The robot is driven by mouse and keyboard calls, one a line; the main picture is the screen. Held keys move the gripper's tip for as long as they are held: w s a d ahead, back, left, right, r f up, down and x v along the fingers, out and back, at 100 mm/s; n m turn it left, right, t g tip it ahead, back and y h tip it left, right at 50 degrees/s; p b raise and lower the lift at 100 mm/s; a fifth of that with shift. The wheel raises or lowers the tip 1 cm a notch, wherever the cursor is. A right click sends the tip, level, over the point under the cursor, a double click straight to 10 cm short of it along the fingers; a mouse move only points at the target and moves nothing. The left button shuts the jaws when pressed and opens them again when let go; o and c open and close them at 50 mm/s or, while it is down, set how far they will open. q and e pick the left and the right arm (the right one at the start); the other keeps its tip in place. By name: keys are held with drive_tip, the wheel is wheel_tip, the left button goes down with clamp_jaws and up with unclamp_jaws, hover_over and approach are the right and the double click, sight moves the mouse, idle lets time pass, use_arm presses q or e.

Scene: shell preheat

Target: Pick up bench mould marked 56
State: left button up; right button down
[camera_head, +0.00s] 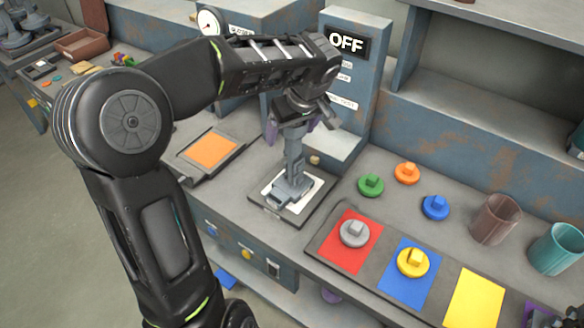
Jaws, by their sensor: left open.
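A grey-blue upright piece (293,168) with a broad foot stands on a white pad on a dark plate (262,203), at the middle of the bench. It may be the bench mould, but I cannot read a 56 on it. My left gripper (294,128) is over its top, with its purple-tipped fingers open on either side. I cannot tell whether they touch it. A purple and dark part at the lower right corner may be my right gripper (541,312); it is mostly cut off.
A cabinet marked OFF (362,75) stands close behind the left gripper. An orange pad (212,149) lies to the left. A tray (318,240) with red, blue and yellow squares, several knobbed discs and two cups (497,218) (556,249) are to the right.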

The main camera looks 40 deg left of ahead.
use_arm(q)
drive_tip(key=shift+c, duration=0.3)
clamp_jaws()
idle(0.9)
